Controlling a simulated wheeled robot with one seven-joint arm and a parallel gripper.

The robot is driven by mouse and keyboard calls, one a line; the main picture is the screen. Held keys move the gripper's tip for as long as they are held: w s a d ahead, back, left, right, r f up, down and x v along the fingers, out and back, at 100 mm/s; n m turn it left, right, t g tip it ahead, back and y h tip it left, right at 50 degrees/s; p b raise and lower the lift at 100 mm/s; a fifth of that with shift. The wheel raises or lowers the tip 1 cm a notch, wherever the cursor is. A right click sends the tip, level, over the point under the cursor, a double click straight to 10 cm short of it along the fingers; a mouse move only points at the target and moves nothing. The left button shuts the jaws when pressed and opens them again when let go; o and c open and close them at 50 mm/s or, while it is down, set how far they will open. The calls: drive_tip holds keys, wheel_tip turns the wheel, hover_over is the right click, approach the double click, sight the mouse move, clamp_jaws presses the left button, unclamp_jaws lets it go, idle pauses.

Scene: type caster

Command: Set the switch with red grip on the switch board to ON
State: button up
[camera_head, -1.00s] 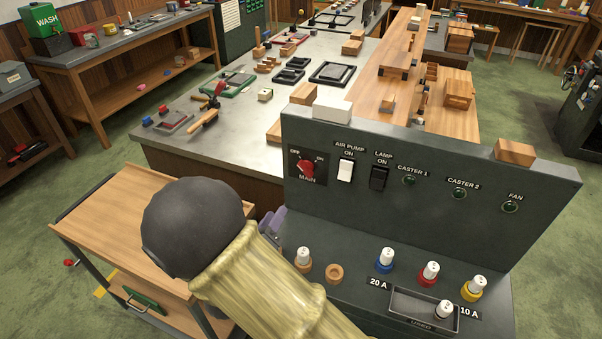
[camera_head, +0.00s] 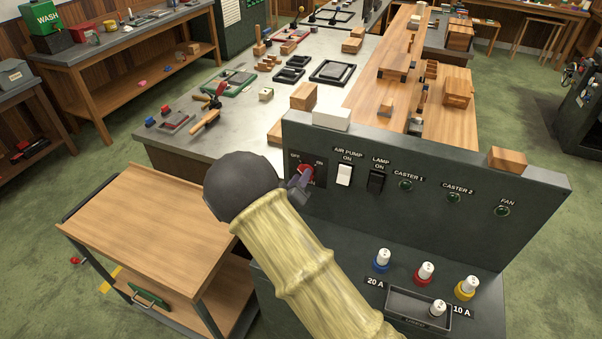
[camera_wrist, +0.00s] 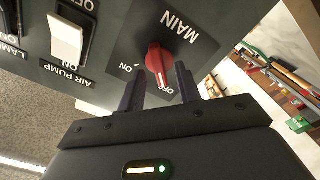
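The switch with the red grip (camera_head: 306,171) is the rotary MAIN switch at the left of the dark switch board (camera_head: 430,165). In the wrist view the red grip (camera_wrist: 157,60) shows upside down, with its near end pointing toward the OFF label; ON is to its left. My gripper (camera_head: 300,186) is in front of this switch and partly covers it in the head view. In the wrist view its two dark fingers (camera_wrist: 160,84) are apart, one on each side of the grip's lower end. Gaps show between grip and fingers; I cannot tell their depth.
The white AIR PUMP switch (camera_head: 344,174) and black LAMP switch (camera_head: 376,181) sit close right of MAIN. Fuses with coloured bases and a tray (camera_head: 400,312) are on the ledge below. A wooden cart (camera_head: 140,215) stands at left. A white box (camera_head: 331,119) sits on the board's top.

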drive_tip(key=shift+w+d, duration=0.15)
drive_tip(key=shift+w, duration=0.4)
clamp_jaws()
